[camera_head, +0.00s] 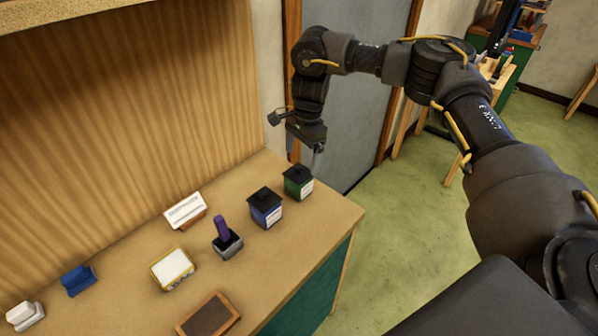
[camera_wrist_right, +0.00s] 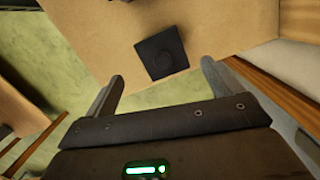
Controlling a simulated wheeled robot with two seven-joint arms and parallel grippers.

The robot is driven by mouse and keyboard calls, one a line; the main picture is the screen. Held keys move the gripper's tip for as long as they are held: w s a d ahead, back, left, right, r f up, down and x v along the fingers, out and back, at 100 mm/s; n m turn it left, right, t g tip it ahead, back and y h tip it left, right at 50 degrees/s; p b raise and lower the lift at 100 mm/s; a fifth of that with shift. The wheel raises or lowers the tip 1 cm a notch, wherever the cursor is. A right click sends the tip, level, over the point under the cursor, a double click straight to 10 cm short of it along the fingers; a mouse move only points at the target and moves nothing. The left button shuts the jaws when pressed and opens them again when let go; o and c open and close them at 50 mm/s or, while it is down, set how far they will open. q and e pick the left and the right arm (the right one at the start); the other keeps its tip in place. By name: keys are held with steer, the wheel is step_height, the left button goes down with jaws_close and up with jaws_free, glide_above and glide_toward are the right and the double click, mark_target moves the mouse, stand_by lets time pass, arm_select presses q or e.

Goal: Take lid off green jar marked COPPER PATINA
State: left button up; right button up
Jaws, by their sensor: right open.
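The green jar (camera_head: 297,187) stands upright near the right end of the bench, with its black square lid (camera_head: 299,172) on top. It has a pale label, too small to read. In the right wrist view the black lid (camera_wrist_right: 162,53) with its round knob lies just beyond the fingertips, roughly between their lines; the jar's body is hidden under it. My right gripper (camera_head: 312,158) is above and a little behind the jar, apart from it. In the wrist view its fingers (camera_wrist_right: 160,85) are spread and empty. My left gripper is out of view.
A blue jar (camera_head: 265,212) with a black lid stands close left of the green one. Further left are a dark holder (camera_head: 227,246) with a purple handle, a white card (camera_head: 185,209) and a yellow-edged block (camera_head: 172,269). A wooden wall (camera_head: 130,120) rises behind the bench.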

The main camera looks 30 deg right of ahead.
mark_target(299, 165)
steer(key=f, duration=0.1)
steer(key=f+p, duration=0.1)
steer(key=f, duration=0.1)
steer(key=shift+w+a+f, duration=0.25)
steer(key=shift+f, duration=0.4)
steer(key=shift+s+r, duration=0.1)
steer(key=shift+c, duration=0.3)
steer(key=c, duration=0.9)
